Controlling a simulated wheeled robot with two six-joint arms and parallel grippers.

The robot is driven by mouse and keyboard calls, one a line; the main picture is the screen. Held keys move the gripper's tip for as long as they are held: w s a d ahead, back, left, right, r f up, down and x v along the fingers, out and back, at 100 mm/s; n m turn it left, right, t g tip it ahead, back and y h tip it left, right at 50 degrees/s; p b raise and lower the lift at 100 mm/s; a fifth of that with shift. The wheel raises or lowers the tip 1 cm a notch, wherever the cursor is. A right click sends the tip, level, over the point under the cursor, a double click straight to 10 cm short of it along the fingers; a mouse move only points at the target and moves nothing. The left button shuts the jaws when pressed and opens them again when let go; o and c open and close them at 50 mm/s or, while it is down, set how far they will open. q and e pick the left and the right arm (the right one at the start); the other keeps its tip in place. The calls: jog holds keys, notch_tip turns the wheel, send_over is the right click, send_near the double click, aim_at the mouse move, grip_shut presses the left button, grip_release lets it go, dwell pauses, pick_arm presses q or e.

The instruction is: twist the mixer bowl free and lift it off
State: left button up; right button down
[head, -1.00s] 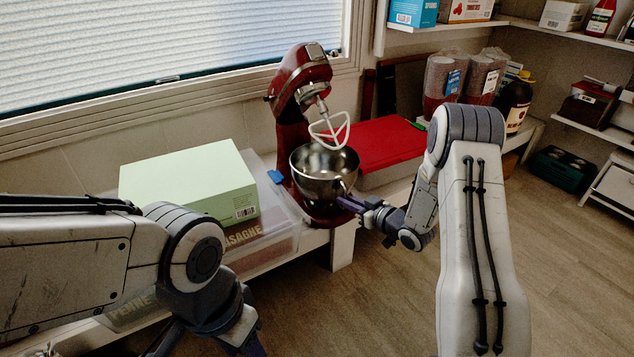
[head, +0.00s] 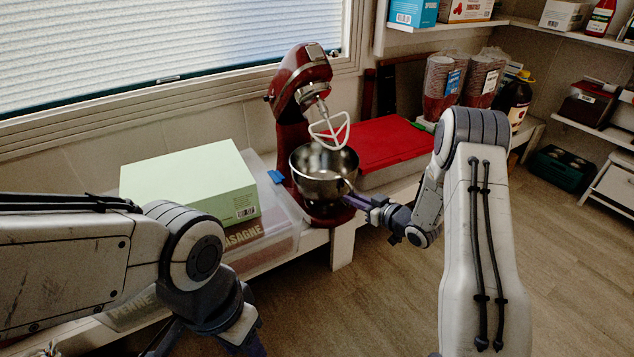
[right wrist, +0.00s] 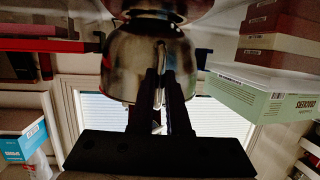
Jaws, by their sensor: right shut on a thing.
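The shiny steel mixer bowl (head: 322,172) sits upright on the base of the red stand mixer (head: 291,125). The mixer head is tilted up, with the white flat beater (head: 330,132) hanging above the bowl's mouth. My right gripper (head: 352,199) is at the bowl's right front side, shut on the bowl's handle. The right wrist view shows the bowl (right wrist: 130,62) close up, with the handle (right wrist: 161,55) between the dark fingers. Whether the bowl is locked to the base cannot be seen. My left gripper (head: 215,346) is at the bottom edge, its fingertips mostly cut off.
A pale green box (head: 188,185) lies on a clear lidded bin (head: 283,232) left of the mixer. Cup stacks (head: 440,85) and a dark bottle (head: 514,98) stand farther right. Open floor lies in front.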

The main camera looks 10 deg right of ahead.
jog(key=shift+d, duration=0.15)
jog(key=shift+w+d, duration=0.35)
jog(key=shift+d, duration=0.25)
jog(key=shift+d, duration=0.15)
jog(key=shift+w+d+p, duration=0.3)
jog(key=shift+w+d, duration=0.05)
jog(key=shift+d, duration=0.15)
jog(key=shift+w+d, duration=0.1)
jog(key=shift+d, duration=0.05)
dwell(0.4)
jog(key=shift+w+d, duration=0.35)
jog(key=shift+d, duration=0.15)
jog(key=shift+w, duration=0.1)
jog(key=shift+w+d, duration=0.4)
jog(key=shift+d, duration=0.15)
